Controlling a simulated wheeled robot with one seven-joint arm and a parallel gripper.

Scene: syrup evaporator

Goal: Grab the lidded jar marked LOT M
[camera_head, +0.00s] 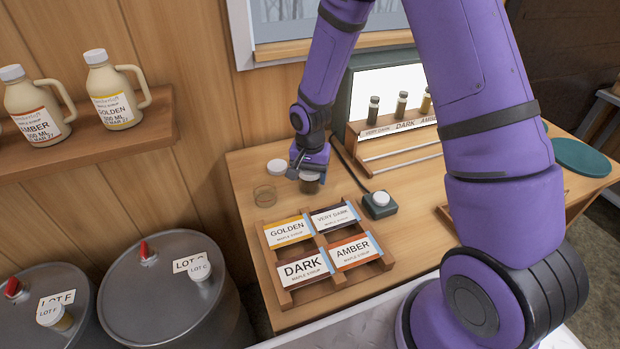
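My gripper (308,170) points down over the back left of the wooden table. A small dark jar with a pale lid (311,184) is directly under it, partly hidden by the fingers. I cannot tell whether the fingers touch it or are closed on it, and no lot mark is readable on it. A small lidded jar marked LOT F (54,315) stands on the left drum. Another lidded jar (200,268) stands on the right drum, its lot letter unclear. No readable LOT M mark shows.
A loose pale lid (277,167) and an open clear glass jar (265,196) are left of the gripper. In front are a wooden label rack (292,298) and a dark button box (380,205). A sample stand (400,131) is behind right.

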